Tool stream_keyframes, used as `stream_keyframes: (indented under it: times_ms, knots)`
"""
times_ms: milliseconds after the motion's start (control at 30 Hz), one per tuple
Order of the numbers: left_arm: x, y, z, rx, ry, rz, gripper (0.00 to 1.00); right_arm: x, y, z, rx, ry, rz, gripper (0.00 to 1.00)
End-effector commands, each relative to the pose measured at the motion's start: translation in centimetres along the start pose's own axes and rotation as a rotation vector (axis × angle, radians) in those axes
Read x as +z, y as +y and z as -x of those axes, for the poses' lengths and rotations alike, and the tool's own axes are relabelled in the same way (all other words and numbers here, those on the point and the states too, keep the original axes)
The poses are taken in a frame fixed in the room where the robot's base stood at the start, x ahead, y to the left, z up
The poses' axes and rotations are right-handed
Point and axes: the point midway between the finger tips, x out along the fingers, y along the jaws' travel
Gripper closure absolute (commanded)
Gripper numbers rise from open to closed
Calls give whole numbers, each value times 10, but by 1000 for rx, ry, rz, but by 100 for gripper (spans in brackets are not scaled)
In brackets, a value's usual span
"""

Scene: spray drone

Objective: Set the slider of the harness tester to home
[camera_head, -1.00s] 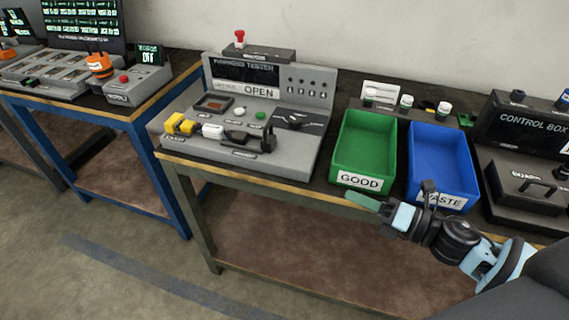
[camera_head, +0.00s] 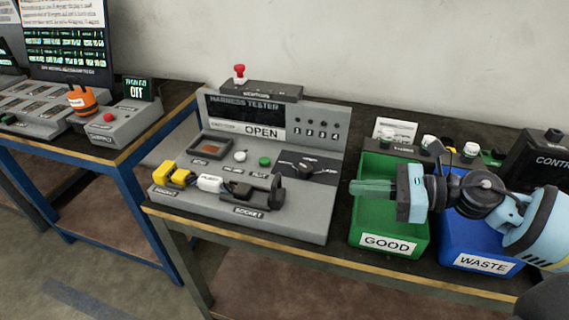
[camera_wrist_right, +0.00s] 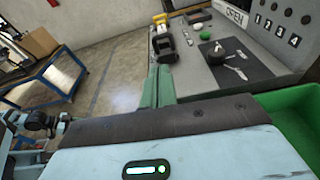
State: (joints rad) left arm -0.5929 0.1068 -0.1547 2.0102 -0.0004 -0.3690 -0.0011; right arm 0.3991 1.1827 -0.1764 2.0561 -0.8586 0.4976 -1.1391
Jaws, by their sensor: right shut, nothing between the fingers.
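The grey harness tester (camera_head: 320,205) stands on the middle bench; its display reads OPEN. A dark panel on its deck carries a black knob or lever (camera_head: 305,169) with small pale labels, one seeming to read LOAD. The knob also shows in the right wrist view (camera_wrist_right: 215,51). At the deck's front lie a yellow connector (camera_head: 169,174), a white piece (camera_head: 209,183) and a black socket block (camera_head: 262,195). I cannot tell for sure which part is the slider. My right gripper (camera_head: 356,187) is shut and empty, right of the tester, its green fingers pointing left above the green bin.
The green GOOD bin (camera_head: 390,243) and blue WASTE bin (camera_head: 482,263) stand right of the tester, under my right arm. Another bench (camera_head: 110,155) stands left across a gap. A control box (camera_head: 541,155) is at the far right.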

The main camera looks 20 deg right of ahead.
Motion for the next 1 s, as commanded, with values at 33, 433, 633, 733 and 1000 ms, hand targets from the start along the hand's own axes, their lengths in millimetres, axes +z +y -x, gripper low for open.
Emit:
stream_keyframes:
  times_ms: [33,433,633,733,1000]
  knots:
    - [1,0,0,1,-2,1,51,1,0,1,3,7,19,100]
    - [1,0,0,1,-2,1,51,3,-1,1,7,15,45,100]
    - [-1,0,0,0,1,0,51,4,-1,-2,5,13,45,100]
    - [-3,0,1,0,5,-1,51,4,-2,-8,4,11,44,100]
    - [-16,-1,7,-3,25,-3,51,7,-1,-36,5,8,45,100]
